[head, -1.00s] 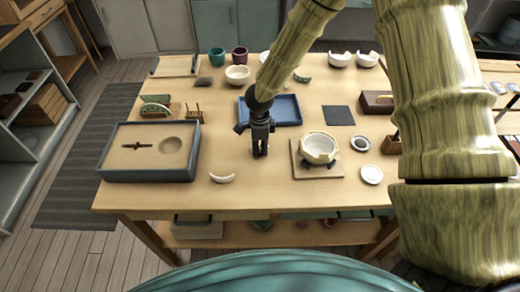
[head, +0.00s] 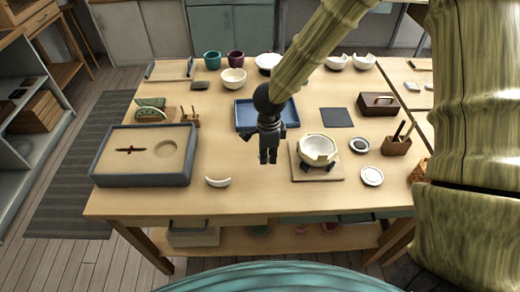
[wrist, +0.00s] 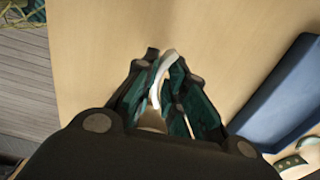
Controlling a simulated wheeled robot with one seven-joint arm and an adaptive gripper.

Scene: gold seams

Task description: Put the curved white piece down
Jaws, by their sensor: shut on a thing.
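In the wrist view my gripper (wrist: 163,58) is shut on a curved white piece (wrist: 165,68). The piece is a slim strip between the dark green fingers, partly covered by them. In the head view my gripper (head: 268,160) points down over the wooden table (head: 245,198), in front of the blue tray. Its fingers look dark there, and I cannot make out the held piece. Another curved white piece (head: 218,182) lies on the table, left of my gripper and apart from it.
A sand tray (head: 120,170) stands at the left. The blue tray (head: 243,112) is behind my gripper. A white bowl (head: 316,147) with a broken rim sits on a board (head: 305,174) to the right. A small white dish (head: 372,176) is farther right. The table's front middle is clear.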

